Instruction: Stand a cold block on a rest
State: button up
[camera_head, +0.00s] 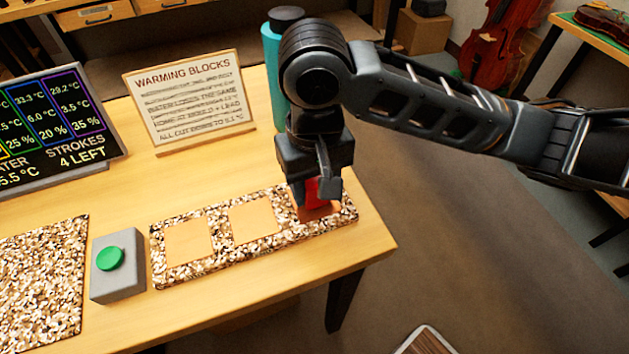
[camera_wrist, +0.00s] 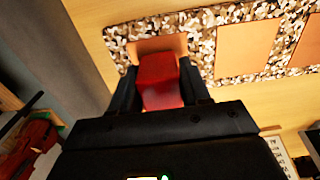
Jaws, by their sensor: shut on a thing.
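A red block (camera_head: 312,192) is between the fingers of my gripper (camera_head: 318,190), over the right-hand square of the speckled rest strip (camera_head: 158,262). The wrist view shows the red block (camera_wrist: 160,82) between both dark fingers, with the tan square (camera_wrist: 175,44) right beside and under it. I cannot tell whether the block touches the square. The other two squares, the left one (camera_head: 188,242) and the middle one (camera_head: 253,219), are bare. My gripper hides part of the block in the head view.
A grey box with a green button (camera_head: 110,258) stands left of the strip, beside a larger speckled mat (camera_head: 40,285). Behind are a "WARMING BLOCKS" sign (camera_head: 190,100), a temperature screen (camera_head: 55,125) and a teal bottle (camera_head: 271,60). The table's right edge is close to the strip.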

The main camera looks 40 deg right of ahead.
aim_at(315, 180)
jog(key=shift+f, duration=0.2)
jog(key=o, duration=1.1)
jog(key=shift+r+p, duration=0.65)
jog(key=shift+r, duration=3.25)
